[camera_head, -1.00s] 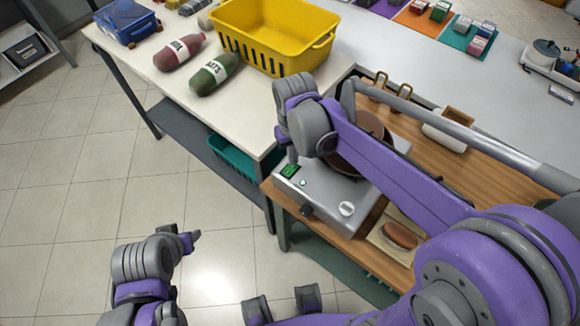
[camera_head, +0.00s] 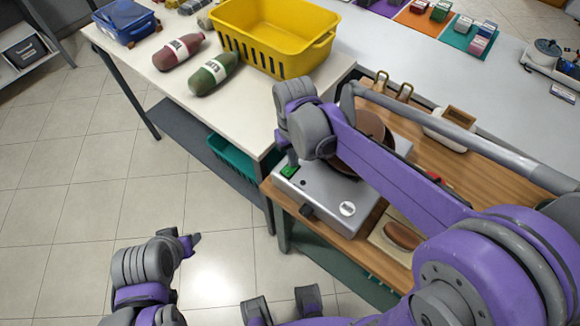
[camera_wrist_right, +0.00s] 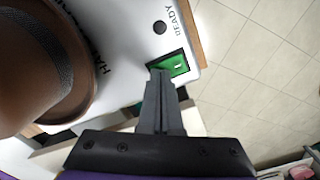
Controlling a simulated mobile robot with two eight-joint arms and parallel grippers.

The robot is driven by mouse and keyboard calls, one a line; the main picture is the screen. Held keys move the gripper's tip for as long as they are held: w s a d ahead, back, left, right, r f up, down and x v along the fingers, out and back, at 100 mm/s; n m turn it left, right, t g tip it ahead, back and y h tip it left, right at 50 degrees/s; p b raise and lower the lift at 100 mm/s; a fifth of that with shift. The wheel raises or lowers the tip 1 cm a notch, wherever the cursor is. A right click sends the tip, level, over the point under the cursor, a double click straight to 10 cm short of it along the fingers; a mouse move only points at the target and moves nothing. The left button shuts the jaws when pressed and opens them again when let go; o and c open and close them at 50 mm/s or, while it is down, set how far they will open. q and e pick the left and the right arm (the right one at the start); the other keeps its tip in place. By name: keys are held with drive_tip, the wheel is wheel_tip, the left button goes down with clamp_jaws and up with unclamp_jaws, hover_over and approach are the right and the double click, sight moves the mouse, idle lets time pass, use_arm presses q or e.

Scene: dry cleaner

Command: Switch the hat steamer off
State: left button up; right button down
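The hat steamer (camera_head: 328,190) is a silver-grey box on the wooden board, with a brown hat (camera_head: 372,128) on it, partly behind my right arm. The hat (camera_wrist_right: 35,70) fills the left of the right wrist view. The steamer's green switch (camera_head: 289,171) is at its left corner. In the wrist view, the tips of my right gripper (camera_wrist_right: 160,74) are together at the edge of the green switch (camera_wrist_right: 178,66) and seem to touch it. The READY lamp (camera_wrist_right: 160,27) is dark. My left gripper (camera_head: 190,243) is low at left, over the floor, its fingers unclear.
A white dial (camera_head: 347,208) is on the steamer's front. A brush (camera_head: 402,236) lies to its right. The floor at left is clear.

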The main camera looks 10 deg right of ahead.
use_arm(q)
drive_tip(key=r+p, duration=0.1)
drive_tip(key=w+r+p, duration=0.1)
drive_tip(key=r, duration=0.1)
drive_tip(key=r+p, duration=0.2)
drive_tip(key=shift+w+r, duration=0.1)
drive_tip(key=shift+w, duration=0.3)
use_arm(e)
wheel_tip(320, 180, up, 7)
idle(0.4)
drive_tip(key=s+d+t, duration=0.1)
drive_tip(key=s+d, duration=0.1)
drive_tip(key=s, duration=0.2)
drive_tip(key=s+d+f+m+t, duration=0.1)
drive_tip(key=s+d+t, duration=0.1)
drive_tip(key=s, duration=0.2)
drive_tip(key=s+d+t, duration=0.2)
drive_tip(key=s, duration=0.2)
drive_tip(key=shift+s+d+f, duration=0.1)
drive_tip(key=shift+f, duration=0.3)
drive_tip(key=shift+s+d+f+m+t, duration=0.2)
drive_tip(key=shift+s+f+m+t, duration=0.1)
drive_tip(key=shift+s+f, duration=0.1)
